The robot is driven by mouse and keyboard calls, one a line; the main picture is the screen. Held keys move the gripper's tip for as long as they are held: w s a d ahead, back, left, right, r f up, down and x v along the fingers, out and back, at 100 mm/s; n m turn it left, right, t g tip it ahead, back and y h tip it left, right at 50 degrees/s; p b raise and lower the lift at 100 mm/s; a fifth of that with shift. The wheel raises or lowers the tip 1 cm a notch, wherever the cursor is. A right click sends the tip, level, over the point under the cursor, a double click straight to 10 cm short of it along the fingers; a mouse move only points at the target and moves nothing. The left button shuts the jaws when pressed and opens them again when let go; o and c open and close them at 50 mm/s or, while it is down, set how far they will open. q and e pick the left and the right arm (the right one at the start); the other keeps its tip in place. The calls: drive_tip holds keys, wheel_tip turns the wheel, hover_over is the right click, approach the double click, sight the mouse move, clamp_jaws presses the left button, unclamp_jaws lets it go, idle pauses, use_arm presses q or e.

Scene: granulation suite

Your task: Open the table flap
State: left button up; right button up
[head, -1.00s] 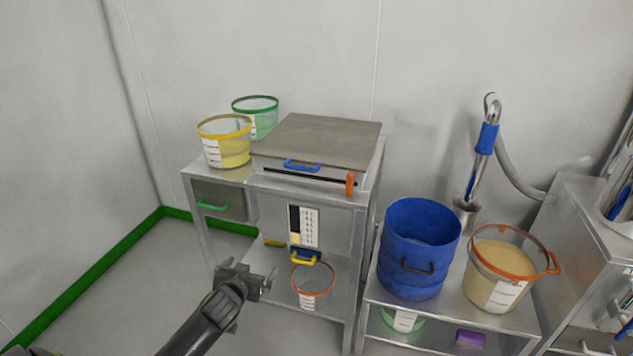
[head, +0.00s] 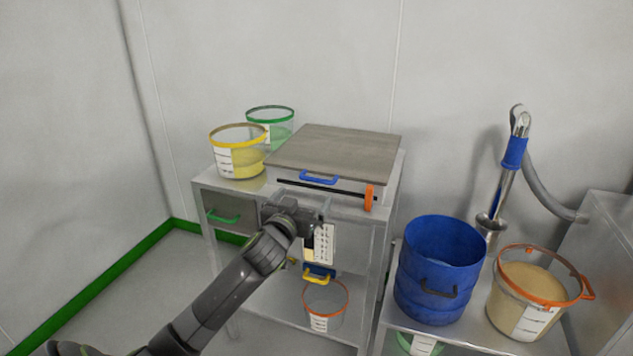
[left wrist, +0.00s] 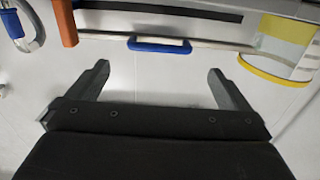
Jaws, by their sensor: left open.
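The table flap (head: 335,148) is a flat grey-brown panel lying level on top of the metal table. A blue handle (head: 319,178) is on the front below its edge, with a dark bar under it and an orange piece (head: 370,196) at its right end. My left gripper (head: 320,214) is in front of the table, just below the blue handle, and covers part of the front. In the left wrist view the fingers (left wrist: 158,70) are open and empty, with the blue handle (left wrist: 160,45) beyond them, apart from both. My right gripper is not in view.
Yellow-rimmed (head: 238,152) and green-rimmed (head: 271,125) buckets stand left of the flap. A drawer with a green handle (head: 222,217) is below them. A blue drum (head: 440,268) and an orange-rimmed bucket (head: 535,290) stand on a lower table at right.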

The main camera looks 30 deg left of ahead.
sight(316, 180)
use_arm(q)
drive_tip(key=x, duration=0.9)
drive_tip(key=shift+w, duration=0.35)
drive_tip(key=shift+c, duration=0.3)
drive_tip(key=c, duration=1)
